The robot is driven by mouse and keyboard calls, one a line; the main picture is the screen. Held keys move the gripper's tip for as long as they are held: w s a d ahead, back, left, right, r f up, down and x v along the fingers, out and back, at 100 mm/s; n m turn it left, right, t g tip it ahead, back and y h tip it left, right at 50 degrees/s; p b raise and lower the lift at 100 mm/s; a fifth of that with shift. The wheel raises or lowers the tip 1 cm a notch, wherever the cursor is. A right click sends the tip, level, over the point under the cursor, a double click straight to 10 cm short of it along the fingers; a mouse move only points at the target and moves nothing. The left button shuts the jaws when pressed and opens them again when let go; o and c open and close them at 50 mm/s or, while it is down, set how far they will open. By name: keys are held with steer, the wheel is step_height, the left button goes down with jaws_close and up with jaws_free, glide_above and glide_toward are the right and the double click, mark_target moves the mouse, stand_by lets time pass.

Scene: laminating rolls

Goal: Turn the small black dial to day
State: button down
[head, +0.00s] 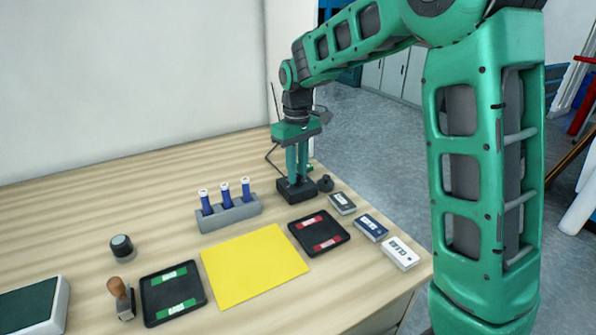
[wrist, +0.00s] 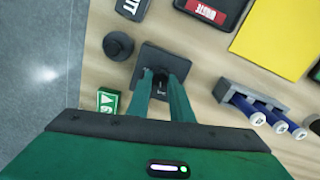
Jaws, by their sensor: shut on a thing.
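A square black box (head: 297,190) stands near the far right edge of the table; it also shows in the wrist view (wrist: 150,58). My gripper (head: 297,178) points straight down over it. In the wrist view, the green fingers (wrist: 160,80) are shut on a small black dial (wrist: 160,77) on top of the box. The fingers hide much of the dial. A tiny pale label shows by it, too small to read, so I cannot tell the dial's setting.
A grey rack with blue tubes (head: 229,213), a yellow sheet (head: 254,266) and a black tray with red labels (head: 319,233) lie nearer.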

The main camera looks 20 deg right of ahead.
steer(key=shift+w+r+n, duration=0.1)
steer(key=shift+w+n, duration=0.1)
steer(key=shift+n, duration=0.3)
steer(key=shift+d, duration=0.1)
steer(key=c, duration=1.6)
jaws_free()
steer(key=shift+s, duration=0.1)
step_height(320, 180, up, 11)
steer(key=shift+f, duration=0.2)
